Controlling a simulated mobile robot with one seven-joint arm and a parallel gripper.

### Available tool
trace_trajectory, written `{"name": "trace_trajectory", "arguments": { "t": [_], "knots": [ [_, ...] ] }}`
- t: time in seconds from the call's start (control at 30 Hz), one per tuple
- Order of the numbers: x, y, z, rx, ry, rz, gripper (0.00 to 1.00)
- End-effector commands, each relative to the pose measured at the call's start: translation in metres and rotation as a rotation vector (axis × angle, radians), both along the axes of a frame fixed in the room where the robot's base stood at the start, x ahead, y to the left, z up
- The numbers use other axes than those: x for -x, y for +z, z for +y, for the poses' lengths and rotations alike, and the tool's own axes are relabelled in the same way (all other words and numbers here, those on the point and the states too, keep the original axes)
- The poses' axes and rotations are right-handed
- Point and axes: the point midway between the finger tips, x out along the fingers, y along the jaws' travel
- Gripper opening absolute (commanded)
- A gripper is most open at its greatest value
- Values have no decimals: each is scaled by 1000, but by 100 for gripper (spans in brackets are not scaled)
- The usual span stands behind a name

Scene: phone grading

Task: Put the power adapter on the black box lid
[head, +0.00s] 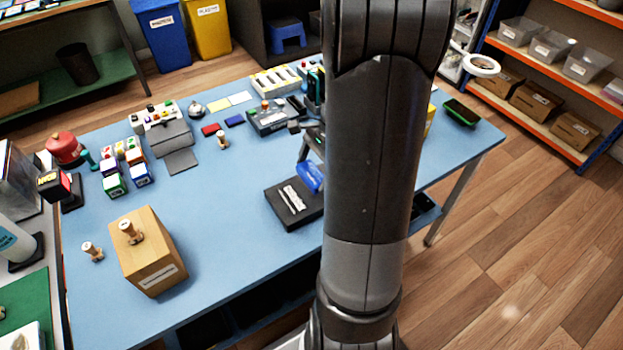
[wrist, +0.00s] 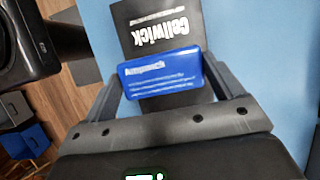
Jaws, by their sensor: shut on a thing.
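A blue block with white print, apparently the power adapter (wrist: 160,80), is between the two fingers of my gripper (wrist: 163,68) in the wrist view. My gripper is shut on it. The black box lid (wrist: 150,22) with white "Cellwick" lettering lies beneath and beyond the block. In the head view the blue adapter (head: 311,177) shows over the right rear part of the black box lid (head: 283,208). I cannot tell whether it touches the lid. My arm hides the lid's right side and most of the gripper.
The blue table (head: 225,255) has clear room left of the lid. A wooden box (head: 150,255) with a stamp-like peg on top stands at front left. A dark device (head: 270,120) and small colored boxes (head: 115,185) stand farther back and left.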

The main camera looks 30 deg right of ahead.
Motion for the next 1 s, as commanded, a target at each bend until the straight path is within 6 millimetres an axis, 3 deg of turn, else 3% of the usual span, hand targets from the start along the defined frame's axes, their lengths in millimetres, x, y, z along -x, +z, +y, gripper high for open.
{"name": "trace_trajectory", "arguments": {
  "t": [0.17, 0.43, 0.8, 0.83, 1.0],
  "knots": [
    [-5, -8, 4, 0, -2, 1, 59],
    [-5, -43, 4, -1, -2, 2, 59],
    [-5, -48, 4, 0, -1, 0, 59],
    [-5, -47, 4, 1, -1, -1, 88],
    [-5, -47, 4, 1, -1, -1, 100]
  ]
}}
